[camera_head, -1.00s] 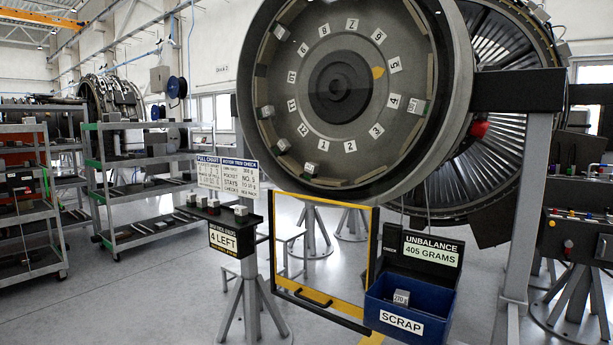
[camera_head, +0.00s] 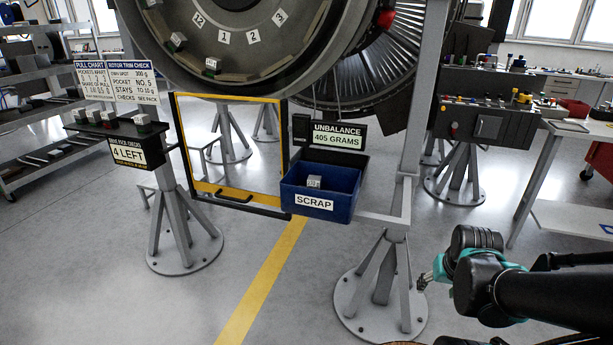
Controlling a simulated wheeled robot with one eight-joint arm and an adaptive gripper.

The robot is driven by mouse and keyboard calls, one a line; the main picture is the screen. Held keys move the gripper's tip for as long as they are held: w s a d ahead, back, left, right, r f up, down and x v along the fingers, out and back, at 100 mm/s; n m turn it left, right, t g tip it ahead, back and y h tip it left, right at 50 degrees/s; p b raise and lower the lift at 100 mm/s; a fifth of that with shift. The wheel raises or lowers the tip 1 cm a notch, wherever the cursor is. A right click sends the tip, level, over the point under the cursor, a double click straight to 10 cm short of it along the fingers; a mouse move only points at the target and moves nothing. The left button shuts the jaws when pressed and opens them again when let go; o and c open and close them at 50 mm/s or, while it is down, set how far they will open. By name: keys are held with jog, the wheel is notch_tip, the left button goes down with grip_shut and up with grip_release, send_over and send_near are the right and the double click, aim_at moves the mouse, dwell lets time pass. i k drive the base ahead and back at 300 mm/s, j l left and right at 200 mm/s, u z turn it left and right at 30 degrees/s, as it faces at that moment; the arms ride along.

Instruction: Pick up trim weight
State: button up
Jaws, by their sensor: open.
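Small grey trim weights sit in pockets around the rotor disc (camera_head: 250,62); two show at its lower left, one near the edge (camera_head: 177,39) and one lower down (camera_head: 213,65). Another grey block (camera_head: 314,182) lies in the blue scrap bin (camera_head: 345,207). Several more blocks (camera_head: 142,120) stand on the dark shelf left of the disc. My gripper (camera_head: 424,282) is at the lower right, low and well apart from all of these. It is open with nothing seen between its fingers, which show small.
A yellow-and-black frame (camera_head: 180,150) stands left of the bin. The sign above the bin reads UNBALANCE 405 GRAMS (camera_head: 338,135). A grey stand with a round foot (camera_head: 350,305) stands beside my gripper. A tool panel (camera_head: 490,100) and bench are at right. Floor in front is clear.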

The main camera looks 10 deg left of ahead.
aim_at(110, 120)
jog(key=u, duration=1.3)
